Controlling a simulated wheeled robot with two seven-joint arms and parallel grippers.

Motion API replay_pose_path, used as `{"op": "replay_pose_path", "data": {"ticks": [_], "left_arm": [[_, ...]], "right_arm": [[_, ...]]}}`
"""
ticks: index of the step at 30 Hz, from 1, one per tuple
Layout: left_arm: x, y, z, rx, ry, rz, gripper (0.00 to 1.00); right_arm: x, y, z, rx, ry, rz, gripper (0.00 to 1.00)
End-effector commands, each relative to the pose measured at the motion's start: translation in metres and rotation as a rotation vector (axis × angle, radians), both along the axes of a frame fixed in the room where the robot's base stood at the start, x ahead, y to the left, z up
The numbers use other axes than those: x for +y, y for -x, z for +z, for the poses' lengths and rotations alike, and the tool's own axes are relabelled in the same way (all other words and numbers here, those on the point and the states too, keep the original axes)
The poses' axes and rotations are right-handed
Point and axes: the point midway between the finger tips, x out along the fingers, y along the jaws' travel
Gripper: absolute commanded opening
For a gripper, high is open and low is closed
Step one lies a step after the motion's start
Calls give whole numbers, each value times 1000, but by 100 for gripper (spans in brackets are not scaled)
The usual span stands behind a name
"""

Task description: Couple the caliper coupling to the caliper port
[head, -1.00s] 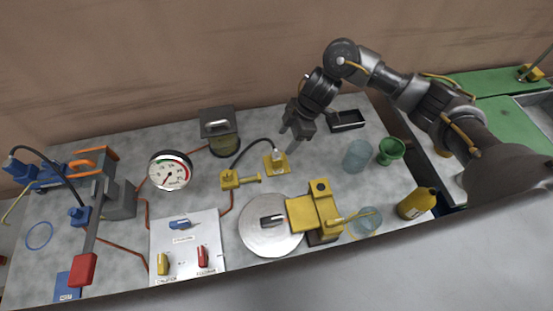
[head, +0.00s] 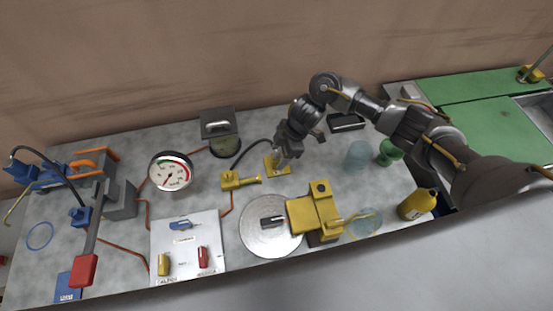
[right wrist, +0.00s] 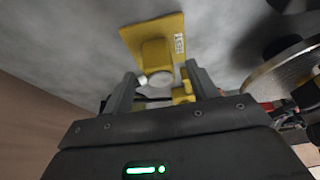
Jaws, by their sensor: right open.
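The coupling, a yellow block with a pale round face (right wrist: 157,78), sits on a labelled yellow plate (right wrist: 135,38) in the right wrist view. In the head view this plate (head: 270,171) is partly hidden by my right gripper (head: 278,163). A dark hose arches from there to a yellow fitting (head: 230,180). My right gripper is open, with its fingertips on either side of the coupling in the right wrist view (right wrist: 161,82); contact cannot be told. The yellow caliper (head: 312,213) straddles a metal disc (head: 258,232). A dark round spot on its top may be the port. My left gripper is not in view.
A yellow bottle (head: 416,204), a green funnel (head: 390,150) and clear jars (head: 357,155) stand to the right. A gauge (head: 170,172) and a switch panel (head: 190,255) are left of the disc. A black tray (head: 346,121) lies behind.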

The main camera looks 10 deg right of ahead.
Motion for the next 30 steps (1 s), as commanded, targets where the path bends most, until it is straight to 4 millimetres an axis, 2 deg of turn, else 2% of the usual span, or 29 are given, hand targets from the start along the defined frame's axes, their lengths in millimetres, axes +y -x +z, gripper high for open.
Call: {"op": "replay_pose_path", "data": {"ticks": [6, 18, 28, 30], "left_arm": [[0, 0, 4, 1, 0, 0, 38], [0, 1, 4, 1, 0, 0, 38], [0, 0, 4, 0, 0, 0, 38], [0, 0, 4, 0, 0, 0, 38]], "right_arm": [[9, 1, -24, 1, 1, -1, 58], [9, 0, -27, 0, 1, 0, 58], [9, 0, -26, 0, 1, 0, 15], [9, 0, -26, -1, 1, 0, 12]]}}
